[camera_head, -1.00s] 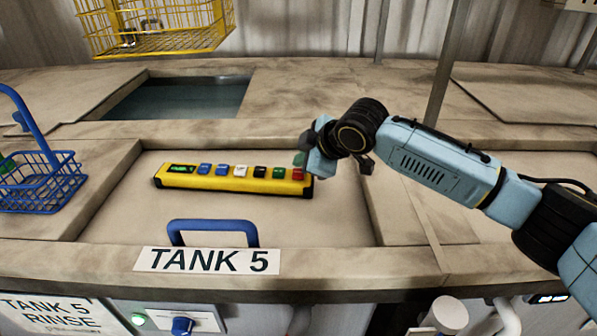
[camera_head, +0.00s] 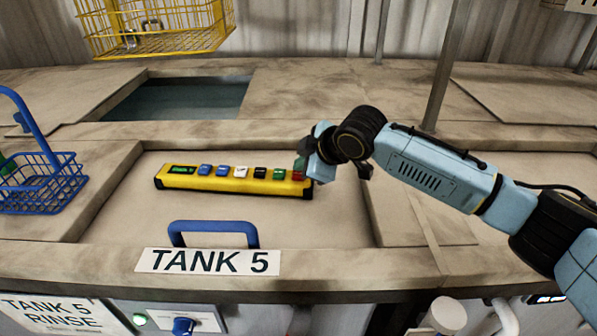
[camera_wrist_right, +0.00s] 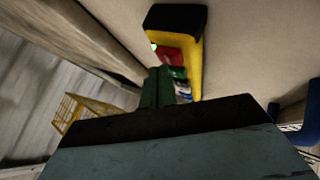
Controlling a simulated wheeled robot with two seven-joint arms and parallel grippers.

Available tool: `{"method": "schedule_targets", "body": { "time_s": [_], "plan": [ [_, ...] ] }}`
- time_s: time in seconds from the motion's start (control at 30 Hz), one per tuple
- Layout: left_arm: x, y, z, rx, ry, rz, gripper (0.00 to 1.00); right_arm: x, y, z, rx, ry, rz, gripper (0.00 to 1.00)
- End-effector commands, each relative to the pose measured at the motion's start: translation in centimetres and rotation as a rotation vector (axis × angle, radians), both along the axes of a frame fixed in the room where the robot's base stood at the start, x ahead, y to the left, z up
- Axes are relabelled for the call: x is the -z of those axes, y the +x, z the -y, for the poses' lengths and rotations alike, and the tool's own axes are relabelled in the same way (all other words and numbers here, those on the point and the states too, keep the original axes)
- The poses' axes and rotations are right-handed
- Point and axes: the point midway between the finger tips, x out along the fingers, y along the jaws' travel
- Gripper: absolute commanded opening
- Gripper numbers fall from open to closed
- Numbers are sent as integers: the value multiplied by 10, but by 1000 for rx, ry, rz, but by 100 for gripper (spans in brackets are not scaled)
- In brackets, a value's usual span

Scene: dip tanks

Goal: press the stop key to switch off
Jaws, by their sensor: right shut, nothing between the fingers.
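A yellow key bar (camera_head: 228,184) with black ends lies on the tank lid. It has a small green-lit display (camera_head: 182,169) at its left, then blue, white, black, green and red keys. The red key (camera_head: 298,176) is at the right end; it also shows in the wrist view (camera_wrist_right: 167,56). No key's lettering is legible. My right gripper (camera_head: 300,163) is shut and empty, its green fingertips pointing down right at the red key. Whether they touch it I cannot tell. In the wrist view the shut fingers (camera_wrist_right: 158,87) partly overlap the key row. My left gripper is not in view.
A blue handle (camera_head: 213,228) and the TANK 5 sign (camera_head: 208,261) are in front of the bar. A blue basket (camera_head: 40,182) stands at left, a yellow basket (camera_head: 155,28) hangs over the open tank (camera_head: 178,99). A grey post (camera_head: 447,70) rises behind my right arm.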

Motion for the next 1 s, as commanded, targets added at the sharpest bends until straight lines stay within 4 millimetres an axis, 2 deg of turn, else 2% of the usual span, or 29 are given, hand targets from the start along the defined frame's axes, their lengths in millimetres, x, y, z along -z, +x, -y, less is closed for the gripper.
{"method": "schedule_targets", "body": {
  "time_s": [1.0],
  "plan": [
    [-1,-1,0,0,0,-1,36,10,0,0,0,0,-1,0]
  ]
}}
